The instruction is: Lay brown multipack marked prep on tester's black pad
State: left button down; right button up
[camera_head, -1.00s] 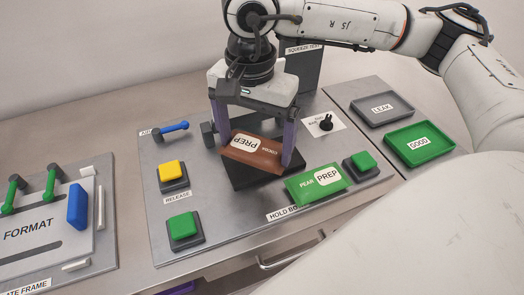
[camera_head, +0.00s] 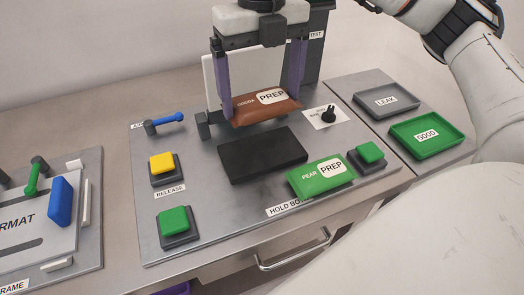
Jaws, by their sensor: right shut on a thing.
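The brown multipack (camera_head: 247,112) with a white PREP label is between the two purple fingers of my right gripper (camera_head: 265,98), which is shut on it. The pack is slightly tilted, and its label reads upright in the head view. The tester's black pad (camera_head: 260,155) is bare and lies in front of and below the pack. The pack appears raised clear of the pad. My left gripper is not in view.
A green PREP pack (camera_head: 305,182) lies at the pad's front right corner. Green buttons (camera_head: 370,152) (camera_head: 174,221), a yellow button (camera_head: 162,163), a blue-handled lever (camera_head: 166,118) and a black knob (camera_head: 328,115) surround the pad. LEAK (camera_head: 382,101) and GOOD (camera_head: 428,135) trays stand right.

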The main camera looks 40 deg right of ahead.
jog(key=shift+f, duration=0.35)
jog(key=shift+m, duration=0.3)
notch_tip(320, 180, down, 9)
jog(key=shift+f+b, duration=0.1)
jog(key=shift+b, duration=0.2)
jog(key=shift+f, duration=0.1)
jog(key=o, duration=0.7)
jog(key=shift+f, duration=0.1)
jog(key=shift+o, duration=1.4)
jog(key=shift+r, duration=0.2)
notch_tip(320, 180, up, 12)
jog(key=shift+r+p, duration=0.1)
jog(key=shift+p, duration=0.25)
